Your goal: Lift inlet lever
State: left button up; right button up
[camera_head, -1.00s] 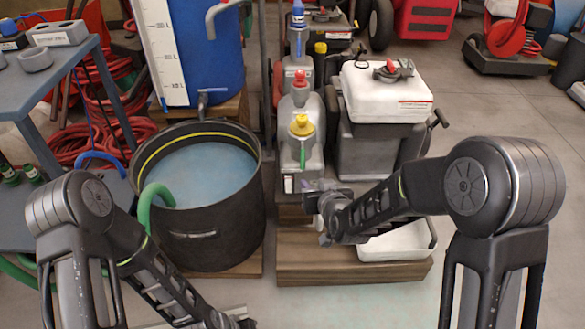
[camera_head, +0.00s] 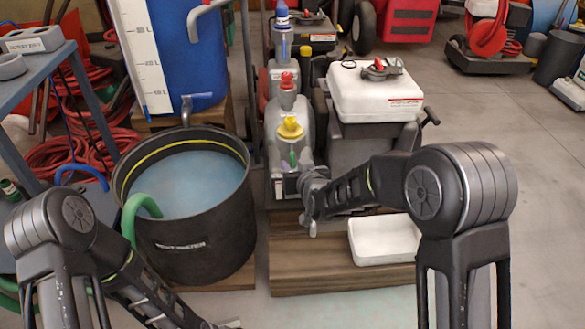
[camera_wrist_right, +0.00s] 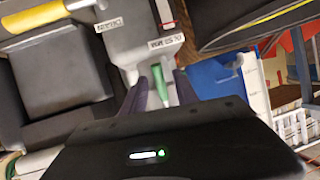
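A green lever (camera_head: 293,157) hangs below a yellow cap (camera_head: 290,127) on the front of the grey unit (camera_head: 305,135). I take it for the inlet lever; its label is too small to read. My right gripper (camera_head: 308,188) is at the front of this unit, just below the lever. In the right wrist view the green lever (camera_wrist_right: 160,84) stands between my right fingertips (camera_wrist_right: 160,93), which are apart, with small gaps on both sides. I cannot tell whether either finger touches it. My left gripper (camera_head: 228,324) is only partly visible at the bottom edge.
A black tub (camera_head: 200,240) of water with a green hose (camera_head: 137,212) stands left of the unit. A wooden step (camera_head: 320,270) holds a white tray (camera_head: 383,240). A white-topped tank (camera_head: 375,95) stands right of the unit. Open floor lies further right.

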jog(key=shift+x, duration=1)
jog(key=shift+c, duration=0.3)
grip_shut()
dwell(0.4)
